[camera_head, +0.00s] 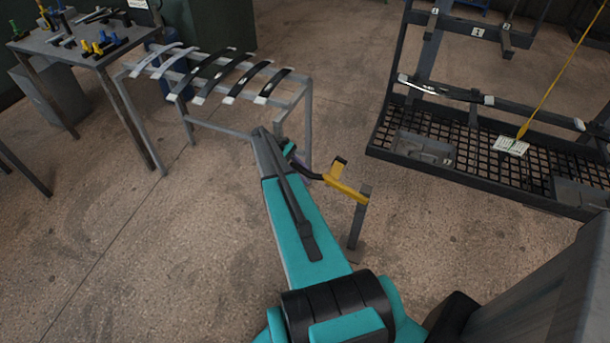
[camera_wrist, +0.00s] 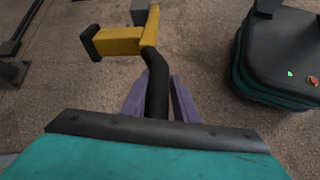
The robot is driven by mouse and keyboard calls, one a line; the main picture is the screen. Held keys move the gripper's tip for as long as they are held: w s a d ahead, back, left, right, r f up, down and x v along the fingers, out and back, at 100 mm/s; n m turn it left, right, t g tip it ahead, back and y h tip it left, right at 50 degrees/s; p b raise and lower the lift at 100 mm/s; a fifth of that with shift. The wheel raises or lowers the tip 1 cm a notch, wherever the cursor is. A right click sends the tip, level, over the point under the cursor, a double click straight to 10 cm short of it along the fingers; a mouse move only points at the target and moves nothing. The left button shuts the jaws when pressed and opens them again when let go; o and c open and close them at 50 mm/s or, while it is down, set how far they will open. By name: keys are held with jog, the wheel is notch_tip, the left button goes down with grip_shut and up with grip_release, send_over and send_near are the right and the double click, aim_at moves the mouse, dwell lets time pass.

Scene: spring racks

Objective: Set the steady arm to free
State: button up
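The steady arm (camera_head: 345,188) is a yellow bar with a short upturned yellow end, mounted on a grey post (camera_head: 357,222). A curved black handle (camera_head: 311,172) runs from it towards my gripper (camera_head: 301,177). In the wrist view, the yellow bar (camera_wrist: 118,41) lies ahead of the fingers, and the black handle (camera_wrist: 157,88) runs back between them. My gripper's purple fingers (camera_wrist: 159,80) lie close along both sides of the handle and look shut on it. The handle's rear end is hidden behind my wrist. No setting marks are readable.
A grey rack (camera_head: 300,100) holding several curved leaf springs stands at the back left. A table (camera_head: 85,50) with coloured tools is beyond it. A black mesh-decked frame (camera_head: 480,155) with a yellow cord stands at right. Open concrete floor lies between.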

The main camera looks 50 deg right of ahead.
aim_at(310, 174)
jog(key=shift+o, duration=1.3)
jog(key=shift+s, duration=0.1)
jog(key=shift+d, duration=0.1)
jog(key=shift+r, duration=0.25)
jog(key=shift+r+b, duration=0.7)
jog(key=shift+r, duration=0.65)
jog(key=shift+s+a+r, duration=0.2)
jog(key=shift+a+r, duration=0.05)
jog(key=shift+a, duration=0.05)
jog(key=s+a+r+b, duration=0.1)
jog(key=s+a+b, duration=0.2)
jog(key=s+a, duration=0.7)
jog(key=shift+s+r, duration=0.2)
jog(key=shift+s, duration=0.5)
jog(key=shift+a, duration=0.1)
